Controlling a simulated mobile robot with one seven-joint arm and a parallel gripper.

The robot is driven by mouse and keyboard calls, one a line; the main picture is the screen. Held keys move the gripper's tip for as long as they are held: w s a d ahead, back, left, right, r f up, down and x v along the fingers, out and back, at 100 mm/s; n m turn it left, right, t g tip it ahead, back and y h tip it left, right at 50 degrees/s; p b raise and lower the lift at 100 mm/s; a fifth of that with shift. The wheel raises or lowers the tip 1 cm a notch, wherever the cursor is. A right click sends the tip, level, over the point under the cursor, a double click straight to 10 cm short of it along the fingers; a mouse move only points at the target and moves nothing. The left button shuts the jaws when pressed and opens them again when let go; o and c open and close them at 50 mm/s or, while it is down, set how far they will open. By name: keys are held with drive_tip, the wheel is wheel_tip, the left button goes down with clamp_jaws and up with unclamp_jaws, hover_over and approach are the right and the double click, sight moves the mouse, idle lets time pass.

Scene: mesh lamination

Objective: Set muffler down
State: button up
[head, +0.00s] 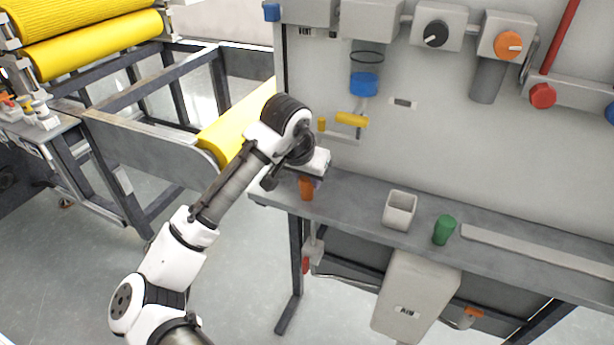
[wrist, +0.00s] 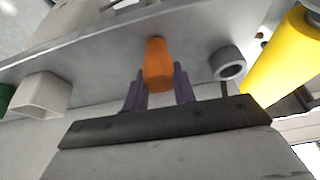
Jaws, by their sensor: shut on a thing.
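The muffler seems to be the small orange tapered piece (wrist: 158,65) between my purple fingers in the wrist view. My gripper (wrist: 159,82) is shut on its sides. In the head view the orange piece (head: 306,189) shows just below my gripper (head: 313,178), at the left end of the grey shelf (head: 350,190). It looks roughly upright. I cannot tell whether its base touches the shelf.
A grey ring (wrist: 229,64) is close beside the piece in the wrist view. A white square cup (head: 400,210) and a green cylinder (head: 444,230) stand farther right on the shelf. The panel (head: 440,140) rises behind, and a yellow roller (head: 235,122) is left. Shelf between gripper and cup looks clear.

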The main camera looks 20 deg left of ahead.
drive_tip(key=shift+f, duration=0.1)
drive_tip(key=o, duration=1)
drive_tip(key=shift+r, duration=0.25)
drive_tip(key=b+v, duration=0.1)
drive_tip(key=v, duration=1)
drive_tip(key=shift+s+r, duration=0.15)
drive_tip(key=shift+r, duration=0.25)
